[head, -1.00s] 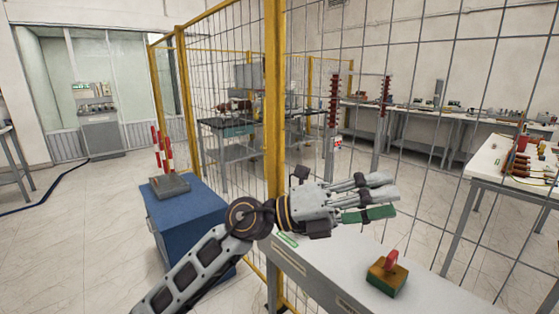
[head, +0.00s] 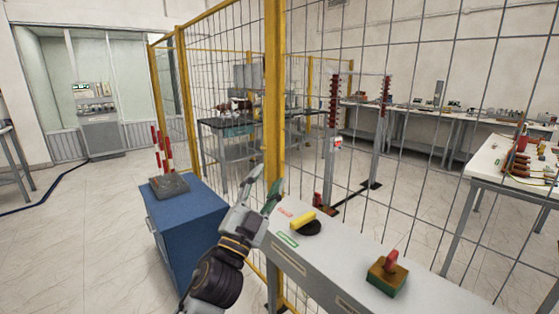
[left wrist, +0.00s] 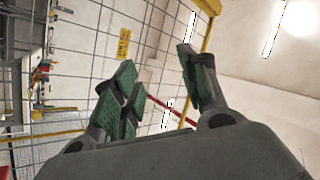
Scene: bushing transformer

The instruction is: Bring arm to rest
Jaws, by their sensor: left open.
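My left gripper (head: 262,190) is raised at the left end of the grey control console (head: 345,262), in front of the yellow fence post. It is open and empty. The console bears a yellow-handled switch (head: 304,221) on a black round base and a red-handled switch (head: 388,272) on a green and yellow base. My right gripper is not in view.
Benches with equipment line the far wall.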

